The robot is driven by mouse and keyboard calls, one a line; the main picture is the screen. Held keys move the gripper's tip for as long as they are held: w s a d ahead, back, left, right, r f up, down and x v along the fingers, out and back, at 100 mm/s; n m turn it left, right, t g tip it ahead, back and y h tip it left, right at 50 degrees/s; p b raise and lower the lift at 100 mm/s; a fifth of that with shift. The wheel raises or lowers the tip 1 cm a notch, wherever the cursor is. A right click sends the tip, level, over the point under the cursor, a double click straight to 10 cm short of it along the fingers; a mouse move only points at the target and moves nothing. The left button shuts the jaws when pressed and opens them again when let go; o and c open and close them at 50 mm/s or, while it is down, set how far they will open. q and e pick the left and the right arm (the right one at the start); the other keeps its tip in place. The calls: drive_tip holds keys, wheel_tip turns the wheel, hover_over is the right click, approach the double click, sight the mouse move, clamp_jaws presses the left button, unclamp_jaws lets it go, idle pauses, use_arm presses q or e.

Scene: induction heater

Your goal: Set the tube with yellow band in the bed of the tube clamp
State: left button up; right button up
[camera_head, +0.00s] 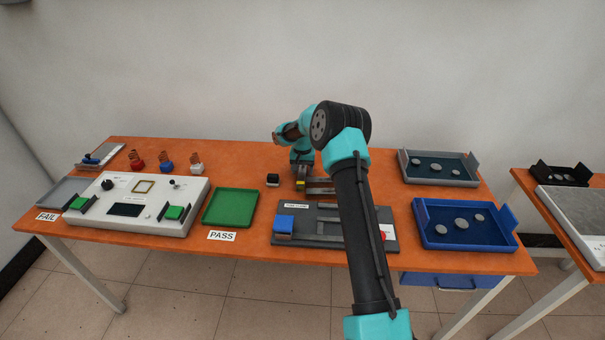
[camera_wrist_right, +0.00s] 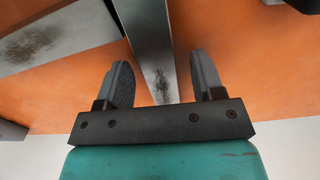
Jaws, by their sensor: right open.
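My right gripper (camera_head: 301,176) points down at the back middle of the table, beside grey bars (camera_head: 321,181). In the right wrist view its fingers (camera_wrist_right: 162,85) are apart, with a grey metal bar (camera_wrist_right: 155,50) showing between them. I cannot tell whether they touch it. A small yellow patch (camera_head: 300,183) shows just under the gripper in the head view. It may be the yellow band, but the tube itself is too small or hidden to make out. My left gripper is not in view.
Red, blue and white coil stands (camera_head: 166,161) are at the back left, behind a white control box (camera_head: 150,188). A green tray (camera_head: 231,208) and a dark fixture board (camera_head: 335,240) lie in front. Grey (camera_head: 440,182) and blue (camera_head: 425,238) trays are right. A black block (camera_head: 272,180) is near the gripper.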

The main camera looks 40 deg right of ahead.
idle(0.4)
clamp_jaws()
idle(0.4)
